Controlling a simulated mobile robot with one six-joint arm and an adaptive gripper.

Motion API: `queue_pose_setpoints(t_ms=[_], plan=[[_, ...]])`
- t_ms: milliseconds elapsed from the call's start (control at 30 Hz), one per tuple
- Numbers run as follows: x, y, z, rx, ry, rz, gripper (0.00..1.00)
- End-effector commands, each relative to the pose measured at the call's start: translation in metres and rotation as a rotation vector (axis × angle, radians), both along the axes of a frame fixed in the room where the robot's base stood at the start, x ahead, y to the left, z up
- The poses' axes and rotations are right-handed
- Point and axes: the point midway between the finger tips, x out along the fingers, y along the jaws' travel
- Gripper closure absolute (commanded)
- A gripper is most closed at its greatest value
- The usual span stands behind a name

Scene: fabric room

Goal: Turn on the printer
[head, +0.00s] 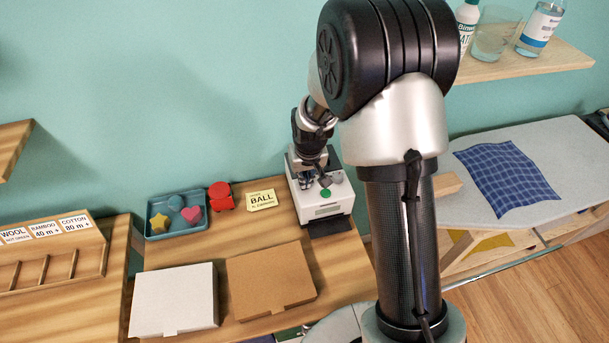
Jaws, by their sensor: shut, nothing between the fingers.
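The printer (323,208) is a small white machine at the back right of the wooden table. A green round button (325,193) shows on its top, with a grey round part (336,177) beside it. A dark tray (330,227) sticks out at its front. My gripper (318,183) is shut and empty, pointing down at the printer's top close to the green button. Whether it touches the printer cannot be told. My arm hides part of the printer's back.
A blue tray (148,228) with coloured shapes, a red object (221,196) and a yellow card (262,200) lie left of the printer. A white box (174,301) and a brown box (270,279) lie in front. An ironing board (545,160) stands right.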

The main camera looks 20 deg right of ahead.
Motion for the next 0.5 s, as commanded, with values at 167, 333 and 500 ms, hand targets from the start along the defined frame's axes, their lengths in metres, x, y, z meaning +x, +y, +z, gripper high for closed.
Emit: queue_pose_setpoints(t_ms=[167,333,500], plan=[[-0.0043,0.0000,-0.0101,0.000,0.001,0.000,1.00],[-0.0043,0.0000,-0.0091,0.000,0.001,0.000,1.00],[-0.0011,0.0000,-0.0086,0.000,0.001,0.000,1.00]])
